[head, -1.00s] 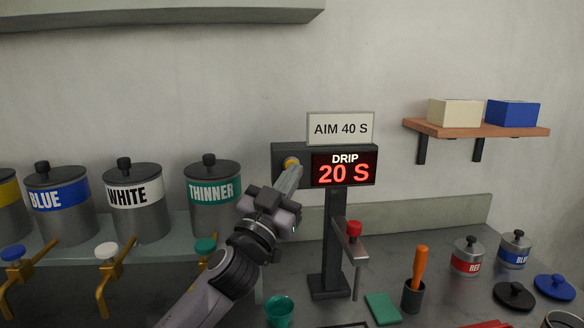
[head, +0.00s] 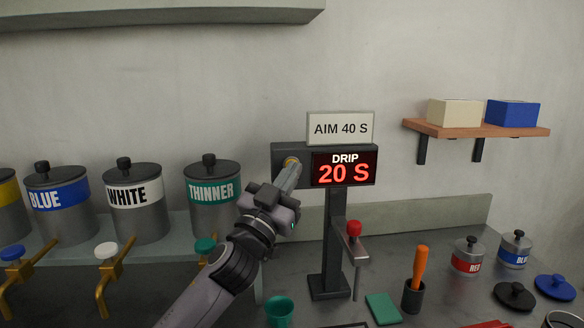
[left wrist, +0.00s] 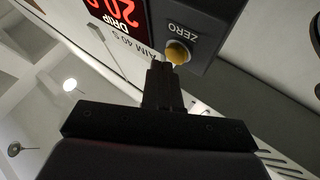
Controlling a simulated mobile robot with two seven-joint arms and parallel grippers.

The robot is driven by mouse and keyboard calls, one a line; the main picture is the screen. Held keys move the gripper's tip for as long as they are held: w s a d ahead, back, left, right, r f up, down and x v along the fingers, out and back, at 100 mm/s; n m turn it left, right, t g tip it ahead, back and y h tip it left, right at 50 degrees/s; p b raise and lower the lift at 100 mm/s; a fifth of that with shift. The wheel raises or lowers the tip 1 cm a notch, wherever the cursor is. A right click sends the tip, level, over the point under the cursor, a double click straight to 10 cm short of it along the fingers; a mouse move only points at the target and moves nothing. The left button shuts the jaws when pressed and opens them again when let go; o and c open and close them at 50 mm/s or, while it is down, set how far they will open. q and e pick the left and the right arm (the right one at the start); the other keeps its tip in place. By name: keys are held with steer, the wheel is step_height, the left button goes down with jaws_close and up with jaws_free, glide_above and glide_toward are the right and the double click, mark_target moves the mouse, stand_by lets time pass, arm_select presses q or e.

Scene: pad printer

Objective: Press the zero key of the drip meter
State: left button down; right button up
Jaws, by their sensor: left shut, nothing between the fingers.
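The drip meter (head: 277,177) is a dark box on a post, its red display (head: 343,169) reading "DRIP 20 S". Its zero key (head: 291,161) is a round yellow button left of the display. In the left wrist view the yellow key (left wrist: 177,53) shows beside the word "ZERO". My left gripper (head: 293,168) is shut and empty, its fingertips right at the key and covering part of it in the head view. In the left wrist view the fingertips (left wrist: 160,66) are at the key's edge. I cannot tell whether they touch it. My right gripper is not in view.
A sign (head: 341,128) reading "AIM 40 S" stands on top of the meter. A red-knobbed arm (head: 351,242) juts from the post. Thinner (head: 212,194) and white (head: 136,203) canisters stand to the left. A green cup (head: 279,311) is below my arm.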

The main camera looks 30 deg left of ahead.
arm_select(q)
steer(key=shift+w+a, duration=0.2)
steer(key=shift+w, duration=0.05)
stand_by(0.3)
steer(key=shift+s+d, duration=0.55)
steer(key=shift+s, duration=0.15)
steer(key=shift+s+d+p, duration=0.2)
steer(key=shift+s+d, duration=0.7)
steer(key=shift+s, duration=0.3)
steer(key=shift+s+d+p, duration=0.2)
steer(key=shift+s+d, duration=0.7)
steer(key=shift+s, duration=0.3)
